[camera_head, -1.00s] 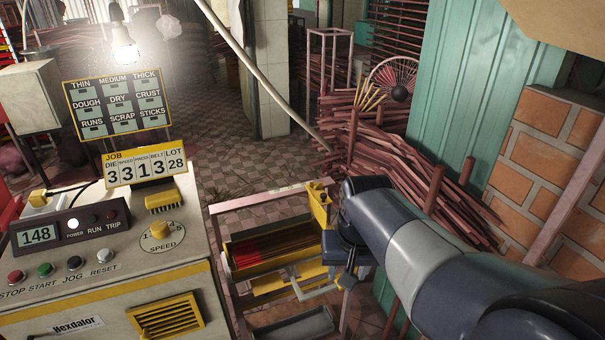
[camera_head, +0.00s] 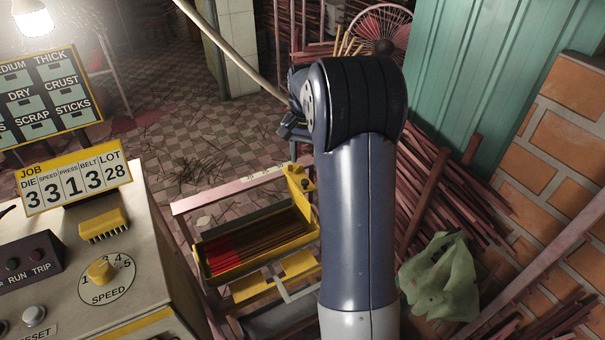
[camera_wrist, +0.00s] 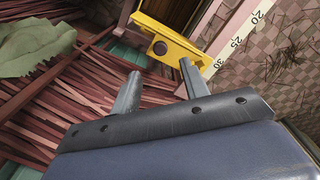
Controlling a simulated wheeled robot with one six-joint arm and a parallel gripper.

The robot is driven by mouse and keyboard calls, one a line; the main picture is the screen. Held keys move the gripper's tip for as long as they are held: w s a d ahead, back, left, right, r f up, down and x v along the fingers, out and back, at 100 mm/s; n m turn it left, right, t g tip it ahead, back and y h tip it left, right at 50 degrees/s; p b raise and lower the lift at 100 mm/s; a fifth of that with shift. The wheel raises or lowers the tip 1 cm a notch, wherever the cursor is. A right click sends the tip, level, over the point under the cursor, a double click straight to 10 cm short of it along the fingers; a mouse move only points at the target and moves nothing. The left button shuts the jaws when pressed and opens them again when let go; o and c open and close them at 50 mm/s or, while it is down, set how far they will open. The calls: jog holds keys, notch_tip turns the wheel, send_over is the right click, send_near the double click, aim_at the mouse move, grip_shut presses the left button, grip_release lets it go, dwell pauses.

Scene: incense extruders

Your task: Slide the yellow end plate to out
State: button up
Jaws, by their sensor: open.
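The yellow end plate (camera_head: 299,184) stands at the right end of a pale rail with scale marks, above a yellow tray of sticks. In the wrist view the yellow end plate (camera_wrist: 178,42) lies just beyond my fingertips, with a dark round knob or hole on it. My gripper (camera_wrist: 160,69) is open, with nothing between its two fingers. In the head view my gripper (camera_head: 290,126) is partly hidden by my arm and appears above the plate. The fingers look apart from the plate.
The scaled rail (camera_wrist: 226,38) runs beside the plate. The yellow tray (camera_head: 258,245) holds red and brown sticks. A control cabinet (camera_head: 120,250) stands at left. Stick piles (camera_head: 465,200) and a green bag (camera_head: 440,278) are at right.

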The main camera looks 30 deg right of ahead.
aim_at(305, 181)
notch_tip(305, 181, down, 8)
jog(key=shift+f, duration=0.1)
dwell(0.4)
grip_shut()
dwell(0.4)
